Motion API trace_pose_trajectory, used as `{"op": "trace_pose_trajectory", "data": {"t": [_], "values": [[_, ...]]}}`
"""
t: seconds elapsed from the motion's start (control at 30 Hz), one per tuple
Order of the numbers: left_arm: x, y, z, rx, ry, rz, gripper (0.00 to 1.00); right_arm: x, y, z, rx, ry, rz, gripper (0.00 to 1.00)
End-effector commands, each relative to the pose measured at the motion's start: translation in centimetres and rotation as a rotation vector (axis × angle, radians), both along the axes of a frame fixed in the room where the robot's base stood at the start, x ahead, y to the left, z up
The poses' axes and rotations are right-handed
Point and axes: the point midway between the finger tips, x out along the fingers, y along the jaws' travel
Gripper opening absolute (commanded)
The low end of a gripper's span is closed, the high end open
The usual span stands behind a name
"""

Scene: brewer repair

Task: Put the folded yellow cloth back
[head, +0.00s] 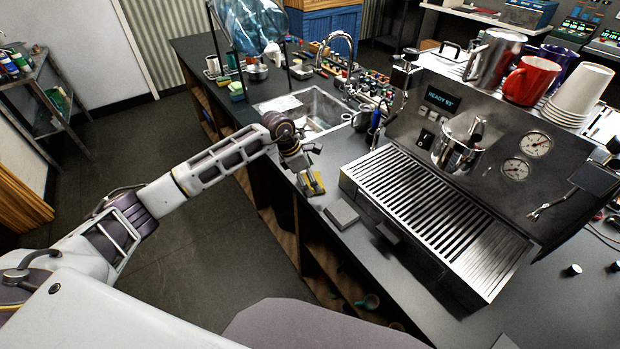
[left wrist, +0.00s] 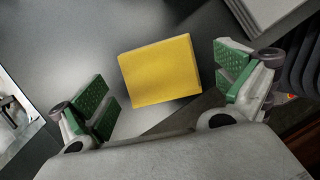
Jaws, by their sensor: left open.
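The folded yellow cloth (left wrist: 160,72) lies flat on the dark counter, near the counter's front edge. In the left wrist view it sits between the spread green-padded fingers of my left gripper (left wrist: 167,88), with a gap on each side. In the head view my left gripper (head: 308,180) is low over the counter, left of the espresso machine, and partly covers the cloth (head: 315,188). My left gripper is open and empty. My right gripper is not in view.
A grey flat block (head: 341,213) lies on the counter just right of the cloth. The espresso machine's drip tray (head: 440,215) stands farther right. A sink (head: 312,108) is behind my left gripper. Open shelves (head: 345,290) lie below the counter edge.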

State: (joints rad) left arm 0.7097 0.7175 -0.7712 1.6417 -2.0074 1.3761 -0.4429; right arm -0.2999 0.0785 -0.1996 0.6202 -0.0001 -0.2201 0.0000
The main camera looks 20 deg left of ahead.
Motion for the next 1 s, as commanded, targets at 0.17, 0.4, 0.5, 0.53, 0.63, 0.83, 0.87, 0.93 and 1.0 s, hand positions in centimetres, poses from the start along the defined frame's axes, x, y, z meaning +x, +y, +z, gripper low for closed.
{"op": "trace_pose_trajectory", "data": {"t": [0.17, 0.4, 0.5, 0.53, 0.63, 0.83, 0.87, 0.93, 1.0], "values": [[-0.3, 0.9, 2.0, 0.001, -0.005, 0.002, 0.99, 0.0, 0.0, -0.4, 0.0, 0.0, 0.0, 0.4], [-1.0, 2.0, 5.3, 0.002, -0.005, 0.001, 0.99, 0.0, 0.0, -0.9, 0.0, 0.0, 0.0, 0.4], [-1.2, 2.5, 6.7, 0.001, -0.005, 0.002, 0.99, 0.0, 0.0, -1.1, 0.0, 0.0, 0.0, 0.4], [-1.3, 2.7, 7.1, 0.001, -0.005, 0.002, 0.99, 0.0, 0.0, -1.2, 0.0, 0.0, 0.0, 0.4], [-1.6, 3.1, 8.4, 0.001, -0.004, 0.001, 0.99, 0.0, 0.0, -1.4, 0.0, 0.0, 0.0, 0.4], [-2.0, 3.7, 10.2, 0.001, -0.003, 0.0, 0.99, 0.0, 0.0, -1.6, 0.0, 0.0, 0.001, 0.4], [-2.0, 3.8, 10.3, 0.0, -0.002, 0.0, 0.99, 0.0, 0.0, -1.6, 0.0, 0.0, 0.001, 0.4], [-2.1, 3.9, 10.6, 0.0, -0.002, 0.001, 0.99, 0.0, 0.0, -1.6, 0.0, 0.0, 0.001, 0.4], [-2.1, 3.9, 10.7, 0.0, -0.002, 0.001, 0.99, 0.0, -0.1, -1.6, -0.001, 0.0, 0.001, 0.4]]}}
